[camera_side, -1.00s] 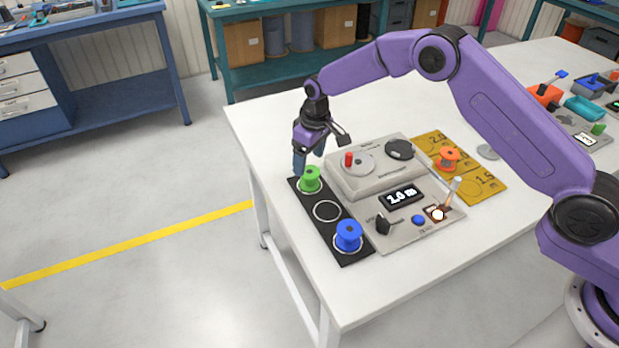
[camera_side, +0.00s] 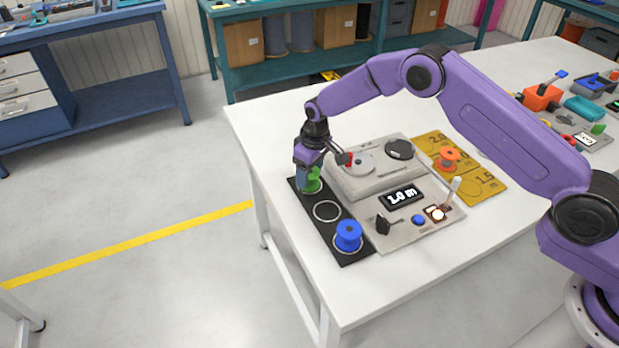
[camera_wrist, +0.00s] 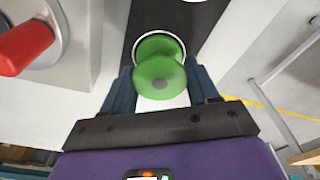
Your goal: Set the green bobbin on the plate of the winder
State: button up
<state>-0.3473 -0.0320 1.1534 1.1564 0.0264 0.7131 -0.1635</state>
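The green bobbin (camera_side: 313,184) stands upright in its white ring at the far end of the black strip (camera_side: 329,224). My gripper (camera_side: 309,181) is lowered over it and partly hides it in the side view. In the wrist view, the green bobbin (camera_wrist: 160,77) sits between the two fingers of my gripper (camera_wrist: 162,88), which stand apart on either side with small gaps. The winder (camera_side: 378,170) is a grey box beside the strip. Its round grey plate (camera_side: 362,163) has a red peg (camera_side: 347,159), partly behind the wrist camera; the peg also shows in the wrist view (camera_wrist: 25,47).
A blue bobbin (camera_side: 348,236) stands at the near end of the strip; the middle ring is empty. A control panel (camera_side: 410,215) with a knob, a display and a lever is in front of the winder. An orange bobbin (camera_side: 447,158) stands on the yellow mat (camera_side: 480,183).

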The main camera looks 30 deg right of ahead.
jog(key=shift+r, duration=0.1)
jog(key=shift+c, duration=0.4)
jog(key=shift+r, duration=3.7)
jog(key=shift+r, duration=0.4)
notch_tip(320, 180, up, 8)
jog(key=s+d+m, duration=0.3)
jog(key=d+m, duration=0.3)
jog(key=d, duration=2.2)
jog(key=shift+h, duration=0.3)
jog(key=shift+w+a+f, duration=0.1)
jog(key=shift+a+f, duration=0.05)
jog(key=shift+f, duration=1.4)
jog(key=shift+w+a+f, duration=0.15)
jog(key=shift+a+f, duration=0.05)
jog(key=shift+f, duration=1.3)
jog(key=shift+w+a+f, duration=0.1)
jog(key=shift+a+f, duration=0.05)
jog(key=shift+f, duration=1.4)
